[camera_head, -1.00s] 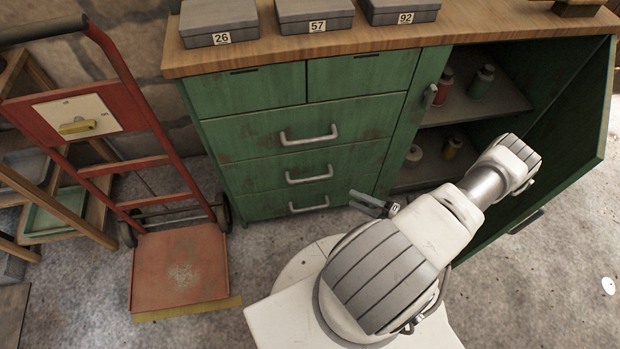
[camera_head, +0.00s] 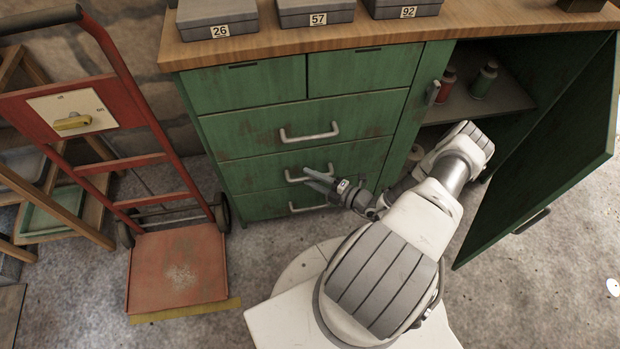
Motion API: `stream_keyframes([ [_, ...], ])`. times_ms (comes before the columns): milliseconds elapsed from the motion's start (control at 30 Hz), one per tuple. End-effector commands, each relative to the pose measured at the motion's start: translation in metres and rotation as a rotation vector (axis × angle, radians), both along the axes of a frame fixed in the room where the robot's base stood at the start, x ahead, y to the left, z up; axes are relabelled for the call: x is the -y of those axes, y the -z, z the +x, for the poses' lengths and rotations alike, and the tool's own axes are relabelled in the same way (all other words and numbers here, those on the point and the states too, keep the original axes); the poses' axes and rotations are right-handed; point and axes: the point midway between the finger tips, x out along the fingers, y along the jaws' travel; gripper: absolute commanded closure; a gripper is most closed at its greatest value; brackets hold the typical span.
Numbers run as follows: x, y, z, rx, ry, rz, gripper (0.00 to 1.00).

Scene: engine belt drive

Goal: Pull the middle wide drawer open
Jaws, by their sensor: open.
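The green cabinet's middle wide drawer (camera_head: 250,174) is closed, flush with the drawers above and below. Its pale bar handle (camera_head: 292,179) shows at its left end, and my gripper covers part of the rest. My gripper (camera_head: 307,178) is open, its two fingers pointing left across the front of that handle. The fingertips overlap the handle in the picture. I cannot tell whether they touch it or stand off in front of it. Nothing shows between the fingers.
The top wide drawer (camera_head: 250,130) and bottom wide drawer (camera_head: 250,207) are closed. The cabinet door (camera_head: 560,150) stands open at right, beside my arm. A red hand truck (camera_head: 180,270) stands at left. Grey numbered boxes (camera_head: 317,12) sit on the wooden top.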

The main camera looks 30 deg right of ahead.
Motion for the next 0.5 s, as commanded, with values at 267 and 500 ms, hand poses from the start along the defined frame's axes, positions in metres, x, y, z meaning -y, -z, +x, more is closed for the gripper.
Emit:
stream_keyframes([
  [267,-0.0042,0.0009,0.0071,0.0,0.0,0.0,0.5],
  [500,-0.0039,0.0009,0.0067,0.0,0.0,0.0,0.72],
])
